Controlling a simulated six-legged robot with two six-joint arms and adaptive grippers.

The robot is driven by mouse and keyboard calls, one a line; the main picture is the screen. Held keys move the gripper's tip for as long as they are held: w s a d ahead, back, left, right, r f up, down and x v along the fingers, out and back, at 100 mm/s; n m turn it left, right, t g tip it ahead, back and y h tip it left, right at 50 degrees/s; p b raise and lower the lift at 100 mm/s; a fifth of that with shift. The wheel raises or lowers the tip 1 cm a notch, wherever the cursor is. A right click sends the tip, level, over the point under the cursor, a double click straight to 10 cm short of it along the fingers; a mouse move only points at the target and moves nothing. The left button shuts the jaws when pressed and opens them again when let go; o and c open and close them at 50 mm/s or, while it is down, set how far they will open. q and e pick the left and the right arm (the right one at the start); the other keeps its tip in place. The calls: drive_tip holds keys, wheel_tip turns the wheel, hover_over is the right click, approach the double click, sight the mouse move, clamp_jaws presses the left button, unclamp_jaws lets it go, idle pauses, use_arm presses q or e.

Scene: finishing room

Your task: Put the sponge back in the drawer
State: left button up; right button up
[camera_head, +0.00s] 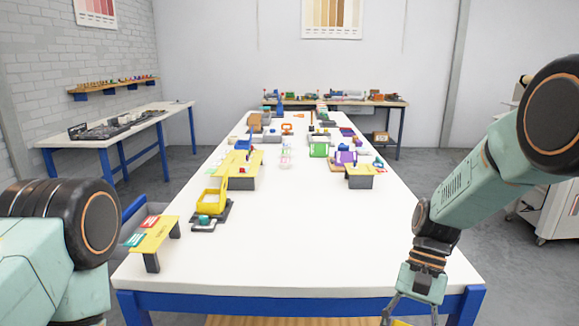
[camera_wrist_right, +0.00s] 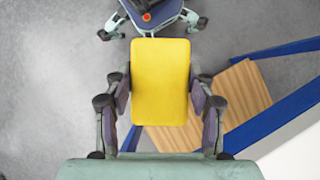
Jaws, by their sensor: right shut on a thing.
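The sponge (camera_wrist_right: 160,80) is a yellow rectangular block. In the right wrist view it sits between the two fingers of my right gripper (camera_wrist_right: 161,97), which is shut on it along both long sides. In the head view my right gripper (camera_head: 411,314) points down at the bottom right, just in front of the table's near edge. Only a sliver of the sponge (camera_head: 401,322) shows there, cut by the frame. My left arm is at the left edge; its gripper is out of view. I cannot make out an open drawer in either view.
A long white table (camera_head: 300,260) on a blue frame stands ahead, its near middle clear. Yellow stands (camera_head: 155,235) and small parts sit farther back. A wooden board (camera_wrist_right: 250,90) lies low by the blue frame. A white cabinet (camera_head: 550,205) stands at right.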

drive_tip(key=s+f+n, duration=0.1)
drive_tip(key=s+n+h+b, duration=0.1)
drive_tip(key=s+n, duration=0.1)
drive_tip(key=s+f+n+g+h+b, duration=0.1)
drive_tip(key=shift+s+a+f+n, duration=0.2)
drive_tip(key=shift+a+f+n, duration=0.05)
drive_tip(key=shift+f+n, duration=0.1)
use_arm(q)
drive_tip(key=f, duration=0.1)
drive_tip(key=s+f+b, duration=0.1)
drive_tip(key=f, duration=0.1)
drive_tip(key=f+b, duration=0.1)
drive_tip(key=f, duration=0.1)
drive_tip(key=shift+s+d, duration=0.1)
drive_tip(key=shift+s, duration=0.2)
drive_tip(key=shift+c, duration=1.2)
drive_tip(key=shift+s, duration=0.15)
use_arm(e)
drive_tip(key=s+f+n, duration=0.1)
drive_tip(key=s+f, duration=0.1)
drive_tip(key=f, duration=0.5)
drive_tip(key=s+a+f+n+h, duration=0.1)
drive_tip(key=s+f, duration=0.1)
drive_tip(key=f, duration=0.6)
drive_tip(key=shift+s+a+f, duration=0.2)
drive_tip(key=shift+s, duration=0.1)
